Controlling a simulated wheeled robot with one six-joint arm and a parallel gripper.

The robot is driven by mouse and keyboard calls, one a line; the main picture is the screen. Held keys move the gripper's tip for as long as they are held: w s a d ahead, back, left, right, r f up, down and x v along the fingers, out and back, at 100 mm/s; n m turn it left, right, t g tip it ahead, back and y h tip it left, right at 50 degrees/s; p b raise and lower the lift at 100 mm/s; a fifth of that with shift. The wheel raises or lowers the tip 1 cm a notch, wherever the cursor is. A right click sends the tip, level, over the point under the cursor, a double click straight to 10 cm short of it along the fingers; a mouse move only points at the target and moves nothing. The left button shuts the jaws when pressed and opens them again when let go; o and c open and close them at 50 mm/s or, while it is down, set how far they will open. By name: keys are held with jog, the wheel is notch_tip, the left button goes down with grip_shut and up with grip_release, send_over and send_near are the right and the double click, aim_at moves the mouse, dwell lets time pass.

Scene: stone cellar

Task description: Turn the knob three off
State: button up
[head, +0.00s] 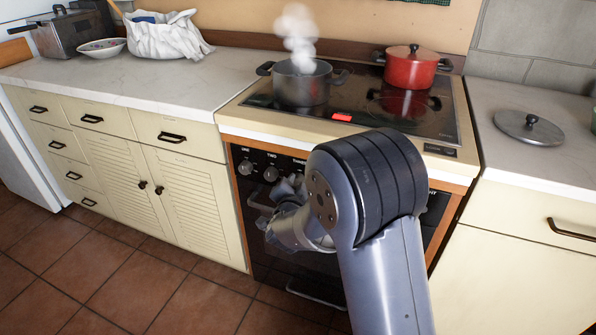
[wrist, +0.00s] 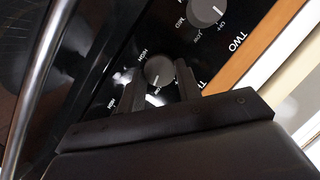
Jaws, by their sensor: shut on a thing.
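The knob three (wrist: 158,70) is a round grey knob on the black oven front in the wrist view. My gripper (wrist: 157,76) has one dark finger on each side of it and is shut on it. A pale mark on the knob points down, toward a small word partly hidden by the gripper. "HIGH" reads above-left of the knob; the "THREE" label is mostly covered. In the head view my gripper (head: 290,187) is at the control panel, under the "THREE" label. My arm hides the knob there.
Knob two (wrist: 205,12) is close beside; knob one (head: 245,167) is further left. An oven handle (head: 316,294) runs below. On the hob, a steaming grey pot (head: 302,88) stands near a glowing red patch (head: 342,117), with a red pot (head: 411,72) behind right.

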jog(key=n+p, duration=0.1)
jog(key=p, duration=0.3)
jog(key=r+n+g+h+p, duration=0.1)
jog(key=n+p, duration=0.1)
jog(key=p, duration=0.1)
jog(key=shift+a+p, duration=0.2)
jog(key=shift+p, duration=0.2)
jog(key=n+h+p, duration=0.1)
jog(key=p, duration=0.1)
jog(key=n+g+h+p, duration=0.1)
jog(key=n+p, duration=0.1)
jog(key=p, duration=0.1)
jog(key=shift+w+a, duration=0.1)
jog(key=shift+w, duration=0.05)
jog(key=n+p, duration=0.1)
jog(key=p, duration=0.1)
jog(key=n+h+p, duration=0.1)
jog(key=p, duration=0.1)
jog(key=shift+a+f+g, duration=0.15)
jog(key=shift+f+g, duration=0.05)
jog(key=shift+g, duration=0.1)
jog(key=shift+w+a+f+n+h+p, duration=0.1)
jog(key=shift+n+h+p, duration=0.35)
jog(key=shift+n, duration=0.25)
jog(key=shift+a+f+n+h+p, duration=0.1)
jog(key=shift+n+h+p, duration=0.3)
jog(key=shift+n, duration=0.3)
jog(key=o, duration=1)
jog(key=shift+c, duration=0.2)
